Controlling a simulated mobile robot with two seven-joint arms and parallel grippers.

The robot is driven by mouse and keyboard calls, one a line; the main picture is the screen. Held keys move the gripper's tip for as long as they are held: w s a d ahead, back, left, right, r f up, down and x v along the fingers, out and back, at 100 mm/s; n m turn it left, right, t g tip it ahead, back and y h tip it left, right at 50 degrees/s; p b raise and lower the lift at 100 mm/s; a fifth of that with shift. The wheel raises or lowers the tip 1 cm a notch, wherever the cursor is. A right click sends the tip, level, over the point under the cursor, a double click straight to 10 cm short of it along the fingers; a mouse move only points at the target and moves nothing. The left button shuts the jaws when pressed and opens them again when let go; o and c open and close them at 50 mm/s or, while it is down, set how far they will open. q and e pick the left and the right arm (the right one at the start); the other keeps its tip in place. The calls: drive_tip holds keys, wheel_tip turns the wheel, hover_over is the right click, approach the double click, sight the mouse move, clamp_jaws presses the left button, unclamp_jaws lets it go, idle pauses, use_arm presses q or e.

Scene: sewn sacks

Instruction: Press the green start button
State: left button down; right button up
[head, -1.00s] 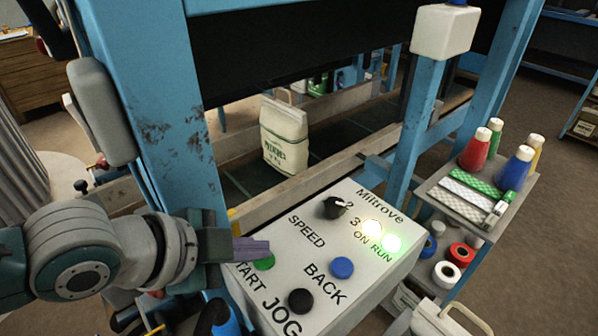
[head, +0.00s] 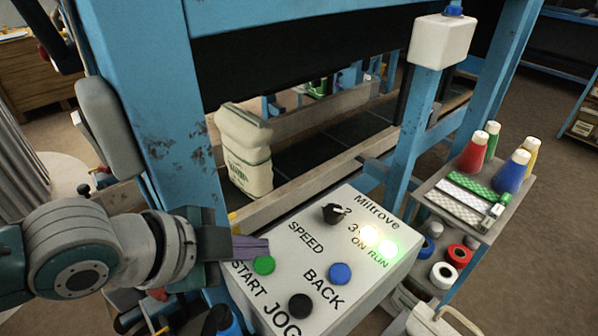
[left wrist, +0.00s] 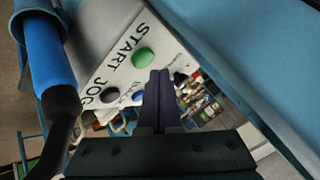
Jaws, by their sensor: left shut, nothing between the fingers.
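The green start button (head: 264,265) sits on the sloped white control box (head: 375,290), above the word START. It also shows in the left wrist view (left wrist: 142,57). My left gripper (head: 266,247) is shut and empty. Its fingertips are at the button's far edge in the head view; in the left wrist view the shut fingers (left wrist: 159,82) appear beside and below the button. I cannot tell whether they touch it. The ON and RUN lamps (head: 388,248) are lit. My right gripper is not in view.
A blue BACK button (head: 340,274), a black JOG button (head: 300,306) and a black speed knob (head: 334,213) share the box. A white sack (head: 245,150) stands on the conveyor behind. A shelf with thread cones (head: 474,152) is at right. Blue posts flank the box.

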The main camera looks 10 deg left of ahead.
sight(257, 269)
use_arm(q)
wheel_tip(257, 269, up, 5)
drive_tip(key=p, duration=0.4)
drive_tip(key=shift+f, duration=0.15)
idle(0.4)
drive_tip(key=shift+s+d, duration=0.1)
drive_tip(key=s+d+r+n+g, duration=0.1)
drive_tip(key=s+d+r+n, duration=0.1)
drive_tip(key=s+d+n, duration=0.3)
drive_tip(key=s+a+r+n+g+y, duration=0.35)
drive_tip(key=s+a+n, duration=0.55)
drive_tip(key=s, duration=0.4)
wheel_tip(257, 269, up, 22)
drive_tip(key=s+a+y+p, duration=0.1)
drive_tip(key=a+p, duration=0.1)
drive_tip(key=p, duration=1.9)
drive_tip(key=shift+s+r+m, duration=0.15)
drive_tip(key=shift+s+m, duration=0.05)
drive_tip(key=shift+m, duration=0.1)
